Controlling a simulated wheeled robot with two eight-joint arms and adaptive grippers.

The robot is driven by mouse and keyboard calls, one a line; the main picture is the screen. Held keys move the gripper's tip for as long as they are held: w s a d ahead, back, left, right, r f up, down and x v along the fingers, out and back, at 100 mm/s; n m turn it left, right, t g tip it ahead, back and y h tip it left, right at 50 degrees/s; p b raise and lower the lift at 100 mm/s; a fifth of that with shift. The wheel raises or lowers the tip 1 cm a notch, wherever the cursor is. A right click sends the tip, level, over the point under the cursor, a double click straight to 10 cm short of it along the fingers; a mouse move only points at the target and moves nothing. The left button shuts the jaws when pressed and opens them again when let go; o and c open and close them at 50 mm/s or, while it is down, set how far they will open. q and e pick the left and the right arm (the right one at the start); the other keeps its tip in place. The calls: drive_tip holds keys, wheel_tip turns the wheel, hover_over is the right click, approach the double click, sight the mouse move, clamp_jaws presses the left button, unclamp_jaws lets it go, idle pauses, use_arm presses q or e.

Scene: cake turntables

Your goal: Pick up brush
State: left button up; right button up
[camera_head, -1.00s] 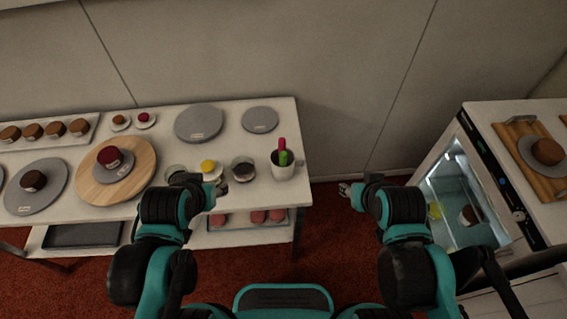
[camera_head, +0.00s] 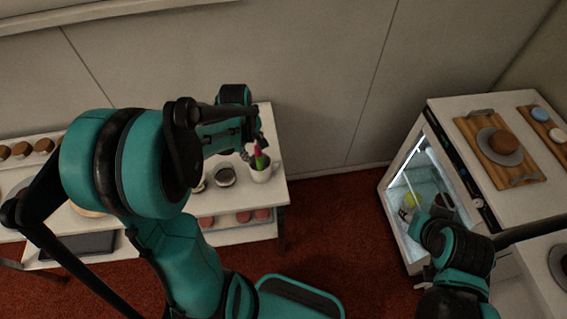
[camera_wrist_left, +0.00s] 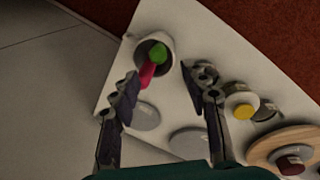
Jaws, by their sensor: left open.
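A white mug (camera_head: 262,175) stands at the right end of the white table, holding a pink handle (camera_head: 257,153) and a green piece (camera_head: 262,163). I cannot tell whether these are one brush or two. In the left wrist view, the mug (camera_wrist_left: 167,66) shows with the pink handle (camera_wrist_left: 147,74) and green piece (camera_wrist_left: 159,53) leaning out. My left gripper (camera_head: 250,146) is open beside the handles. In its wrist view, the fingers (camera_wrist_left: 162,82) lie either side of the pink handle's tip, without visible contact. My right gripper (camera_head: 412,222) is by the glass cabinet; its jaw state is unclear.
Jars (camera_head: 225,176) stand left of the mug, and grey discs (camera_wrist_left: 188,141) lie on the table (camera_wrist_left: 165,115). A lit glass-fronted cabinet (camera_head: 402,165) stands at right with a wooden tray (camera_head: 478,150) on top. Red floor (camera_head: 335,225) lies open between.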

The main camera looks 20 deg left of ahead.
sight(258, 158)
use_arm(q)
drive_tip(key=shift+w+d+f, duration=0.1)
drive_tip(key=shift+w+f, duration=0.05)
drive_tip(key=shift+f, duration=0.2)
drive_tip(key=f, duration=0.2)
drive_tip(key=f+b, duration=0.1)
drive_tip(key=f, duration=0.1)
drive_tip(key=d+f+b, duration=0.1)
drive_tip(key=f, duration=0.1)
drive_tip(key=shift+w+f, duration=0.25)
drive_tip(key=shift+f, duration=0.05)
drive_tip(key=shift+w+f, duration=0.1)
drive_tip(key=shift+f, duration=0.3)
clamp_jaws()
